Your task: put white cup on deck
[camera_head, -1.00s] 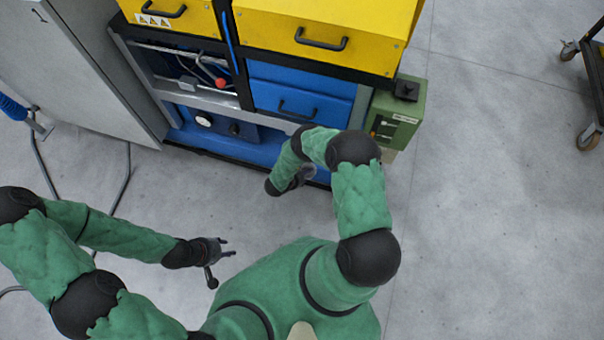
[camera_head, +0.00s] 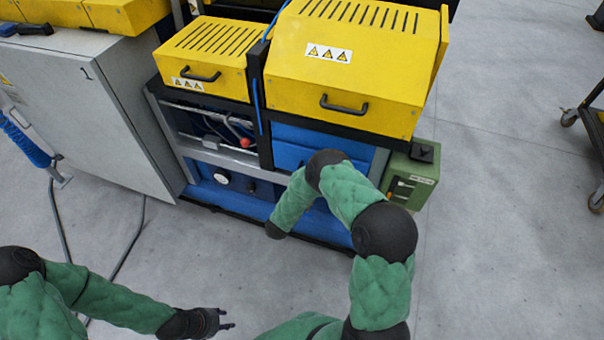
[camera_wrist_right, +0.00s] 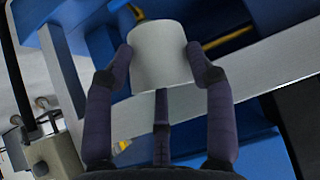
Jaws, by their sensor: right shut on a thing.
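In the right wrist view my right gripper (camera_wrist_right: 162,75) is shut on the white cup (camera_wrist_right: 160,50), with a finger on each side of it and a third finger below. In the head view the right forearm reaches to the front of the blue machine, and its gripper and the cup are hidden. My left gripper (camera_head: 222,322) shows low in the head view, away from the machine. Its fingers look apart with nothing between them. No surface is clearly recognisable as the deck.
A machine with yellow hoods (camera_head: 360,60) and a blue lower front (camera_head: 235,195) stands ahead. A grey cabinet (camera_head: 115,120) stands at its left, a green box (camera_head: 408,180) at its right. A wheeled cart (camera_head: 592,140) is at far right. The grey floor between is clear.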

